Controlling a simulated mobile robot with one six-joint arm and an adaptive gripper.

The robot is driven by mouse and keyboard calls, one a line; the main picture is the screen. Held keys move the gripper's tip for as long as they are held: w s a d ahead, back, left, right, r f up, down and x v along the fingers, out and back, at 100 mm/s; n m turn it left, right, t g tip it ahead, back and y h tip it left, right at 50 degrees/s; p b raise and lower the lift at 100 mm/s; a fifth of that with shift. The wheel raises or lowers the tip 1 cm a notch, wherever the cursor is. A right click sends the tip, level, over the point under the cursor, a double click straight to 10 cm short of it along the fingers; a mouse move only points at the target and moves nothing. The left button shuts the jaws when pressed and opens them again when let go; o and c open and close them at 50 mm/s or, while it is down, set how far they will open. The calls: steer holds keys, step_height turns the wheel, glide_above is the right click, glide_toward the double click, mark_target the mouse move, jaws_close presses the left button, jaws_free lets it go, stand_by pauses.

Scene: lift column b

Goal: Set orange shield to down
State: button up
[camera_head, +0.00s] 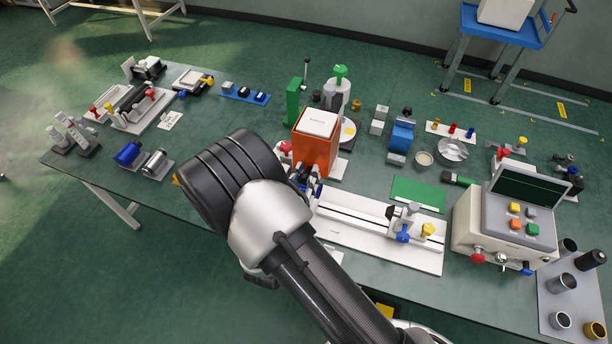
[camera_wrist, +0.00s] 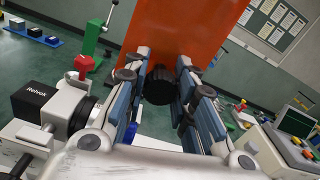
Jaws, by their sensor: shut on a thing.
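The orange shield (camera_head: 314,152) stands upright on the small machine at the middle of the table, with a white labelled block (camera_head: 319,122) above it. In the wrist view its broad orange face (camera_wrist: 185,38) fills the top middle. A black knob (camera_wrist: 160,88) sits at the lower part of this face. My gripper (camera_wrist: 161,76) is shut on the black knob, one finger on each side. In the head view my gripper (camera_head: 306,180) is at the shield's lower front, partly hidden by my arm.
A white rail base (camera_head: 375,232) with blue and yellow knobs extends to the right. A control box (camera_head: 505,225) with coloured buttons stands beyond it. A green post (camera_head: 293,100) stands behind left. A block marked Relvek (camera_wrist: 38,98) is close left of my gripper.

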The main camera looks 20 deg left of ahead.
jaws_close()
steer(key=shift+f, duration=0.1)
step_height(320, 180, down, 8)
steer(key=b, duration=0.6)
steer(key=shift+f, duration=0.2)
steer(key=shift+d, duration=0.1)
steer(key=shift+o, duration=0.9)
jaws_free()
steer(key=o, duration=0.5)
steer(key=shift+r, duration=0.1)
